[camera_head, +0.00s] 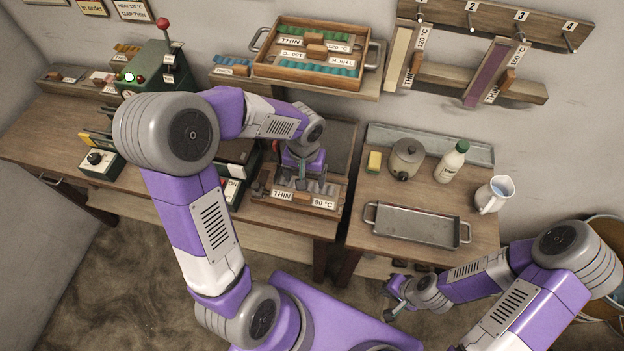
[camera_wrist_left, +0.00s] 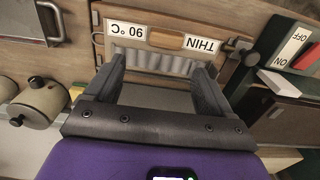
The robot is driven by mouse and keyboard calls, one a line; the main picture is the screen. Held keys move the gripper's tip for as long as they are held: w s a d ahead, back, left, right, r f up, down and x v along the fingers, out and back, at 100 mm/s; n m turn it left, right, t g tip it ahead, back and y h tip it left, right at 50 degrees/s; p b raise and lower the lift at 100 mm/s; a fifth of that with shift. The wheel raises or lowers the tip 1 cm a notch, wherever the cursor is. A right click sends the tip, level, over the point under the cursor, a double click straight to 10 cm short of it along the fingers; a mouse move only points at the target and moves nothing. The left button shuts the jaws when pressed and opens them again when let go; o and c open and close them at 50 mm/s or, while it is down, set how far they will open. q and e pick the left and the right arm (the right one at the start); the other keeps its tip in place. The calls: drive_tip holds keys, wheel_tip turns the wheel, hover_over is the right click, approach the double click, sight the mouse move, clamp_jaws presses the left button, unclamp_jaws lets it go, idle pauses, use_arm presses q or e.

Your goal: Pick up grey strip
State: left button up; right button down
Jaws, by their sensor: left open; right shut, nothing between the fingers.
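The grey strip (camera_wrist_left: 160,63) is wavy and lies along a wooden rack (camera_wrist_left: 128,20) labelled THIN and 90 °C in the left wrist view. In the head view a grey part of the strip (camera_head: 324,188) shows behind the labels of this rack (camera_head: 262,201). My left gripper (camera_head: 301,184) is over the rack, pointing down. In the left wrist view its fingers (camera_wrist_left: 160,72) are open, one toward each end of the strip, with nothing held. I cannot tell whether they touch it. My right gripper (camera_head: 392,303) is shut and empty, low in front of the right table.
A tray (camera_head: 417,225), a pot (camera_head: 406,158), a bottle (camera_head: 452,162), a yellow sponge (camera_head: 374,161) and a jug (camera_head: 493,196) stand on the right table. A green machine (camera_head: 155,68) is at the back left. A shelf crate (camera_head: 262,66) holds green and teal strips.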

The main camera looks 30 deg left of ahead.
sight(303, 193)
use_arm(q)
drive_tip(key=f, duration=0.2)
drive_tip(key=f+b, duration=0.1)
drive_tip(key=f, duration=0.4)
drive_tip(key=shift+s+a+b, duration=0.25)
drive_tip(key=shift+s+b, duration=0.1)
drive_tip(key=shift+s, duration=0.05)
drive_tip(key=shift+c, duration=0.3)
drive_tip(key=c, duration=1.1)
drive_tip(key=shift+r, duration=0.1)
